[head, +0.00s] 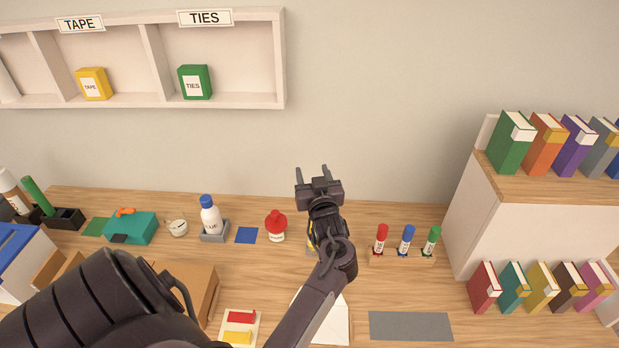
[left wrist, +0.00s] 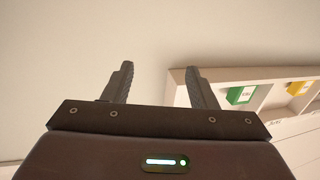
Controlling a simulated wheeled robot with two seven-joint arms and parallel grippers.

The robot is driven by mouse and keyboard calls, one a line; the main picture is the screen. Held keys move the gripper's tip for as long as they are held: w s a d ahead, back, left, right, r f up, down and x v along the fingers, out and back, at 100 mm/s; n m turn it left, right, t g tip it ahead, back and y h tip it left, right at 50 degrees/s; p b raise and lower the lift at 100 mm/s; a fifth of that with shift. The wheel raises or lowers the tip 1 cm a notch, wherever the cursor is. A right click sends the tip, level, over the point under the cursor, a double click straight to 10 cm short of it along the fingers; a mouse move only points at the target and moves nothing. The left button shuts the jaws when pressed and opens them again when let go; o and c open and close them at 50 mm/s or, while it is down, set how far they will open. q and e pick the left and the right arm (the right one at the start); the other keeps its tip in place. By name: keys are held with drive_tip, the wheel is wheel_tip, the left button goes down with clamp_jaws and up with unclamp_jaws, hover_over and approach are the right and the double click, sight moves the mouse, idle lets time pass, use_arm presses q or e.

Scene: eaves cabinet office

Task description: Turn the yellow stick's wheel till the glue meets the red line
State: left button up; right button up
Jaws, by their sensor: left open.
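My left gripper (head: 313,172) is open and empty, raised above the back of the desk with its fingers pointing up in the head view. A sliver of something yellow (head: 310,236), perhaps the yellow stick, shows at the left edge of my wrist. My arm hides the rest of it, so I cannot make out a wheel, glue or a red line. My right gripper is not in view.
A red-capped pot (head: 276,226) and a glue bottle (head: 210,217) stand left of my wrist. A rack (head: 402,259) with red, blue and green sticks stands right. A wall shelf (head: 135,101) hangs upper left; a book shelf (head: 500,215) stands right. A grey mat (head: 410,326) lies bare.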

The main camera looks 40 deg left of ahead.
use_arm(q)
wheel_tip(320, 180, up, 2)
drive_tip(key=shift+r, duration=0.1)
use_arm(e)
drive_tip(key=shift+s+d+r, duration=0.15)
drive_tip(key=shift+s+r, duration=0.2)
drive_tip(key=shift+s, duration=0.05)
use_arm(q)
drive_tip(key=shift+a+f, duration=0.1)
drive_tip(key=shift+f, duration=0.1)
drive_tip(key=s+a+f+m+t+h+b, duration=0.1)
drive_tip(key=a+f+m+t+h+b, duration=0.8)
drive_tip(key=b, duration=0.7)
drive_tip(key=s+d+f+m+g+h+b, duration=0.55)
drive_tip(key=f+m+h+b, duration=0.5)
drive_tip(key=h, duration=0.55)
drive_tip(key=shift+n, duration=0.75)
drive_tip(key=x, duration=0.5)
drive_tip(key=b+x, duration=0.1)
drive_tip(key=x, duration=0.1)
drive_tip(key=shift+s+d+f, duration=0.1)
drive_tip(key=shift+d+f, duration=0.15)
drive_tip(key=shift+d, duration=0.3)
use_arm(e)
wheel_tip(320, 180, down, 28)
